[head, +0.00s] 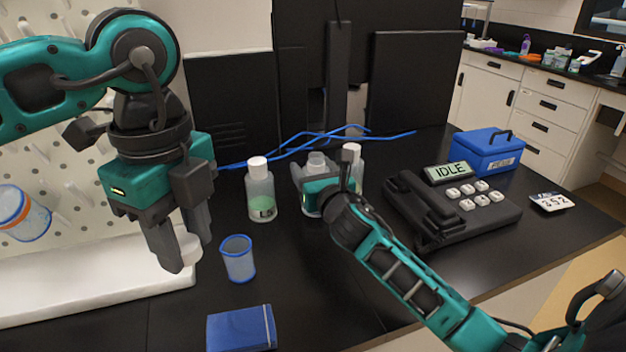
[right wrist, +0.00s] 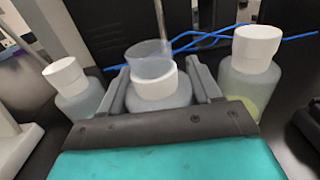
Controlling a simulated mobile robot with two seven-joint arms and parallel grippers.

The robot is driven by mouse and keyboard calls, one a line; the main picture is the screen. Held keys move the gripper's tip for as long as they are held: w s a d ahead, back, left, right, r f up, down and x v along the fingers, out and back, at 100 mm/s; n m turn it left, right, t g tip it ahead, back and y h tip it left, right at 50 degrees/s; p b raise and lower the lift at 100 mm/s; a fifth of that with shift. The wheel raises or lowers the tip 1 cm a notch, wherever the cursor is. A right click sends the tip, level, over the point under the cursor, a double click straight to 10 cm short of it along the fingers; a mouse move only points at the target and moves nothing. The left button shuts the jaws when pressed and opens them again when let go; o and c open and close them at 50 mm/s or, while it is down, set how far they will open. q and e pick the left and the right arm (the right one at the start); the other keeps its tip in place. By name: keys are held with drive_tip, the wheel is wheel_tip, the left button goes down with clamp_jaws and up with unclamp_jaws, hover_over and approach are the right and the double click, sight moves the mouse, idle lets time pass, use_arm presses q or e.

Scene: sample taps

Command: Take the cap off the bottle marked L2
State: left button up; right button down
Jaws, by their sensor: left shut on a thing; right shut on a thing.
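My right gripper (head: 318,187) is shut around a pale bottle (head: 316,160), which stands upright between two others. Its top shows no white screw cap in the head view; in the right wrist view the same bottle (right wrist: 158,94) has a white ring at its neck. Its label is hidden by the gripper, so I cannot read it. My left gripper (head: 186,250) is shut on a small white cap (head: 189,247), held to the left, above the table. A capped bottle (head: 260,190) with green liquid stands to the left; its label seems to read L3.
Another white-capped bottle (head: 353,158) stands close on the right. A black device reading IDLE (head: 450,205) and a blue case (head: 487,152) are at right. Blue tubing (head: 290,145) lies behind.

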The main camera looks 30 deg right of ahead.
drive_tip(key=shift+f, duration=0.65)
drive_tip(key=shift+f, duration=0.15)
drive_tip(key=shift+c, duration=1.1)
unclamp_jaws()
drive_tip(key=v, duration=1.2)
drive_tip(key=shift+r, duration=0.25)
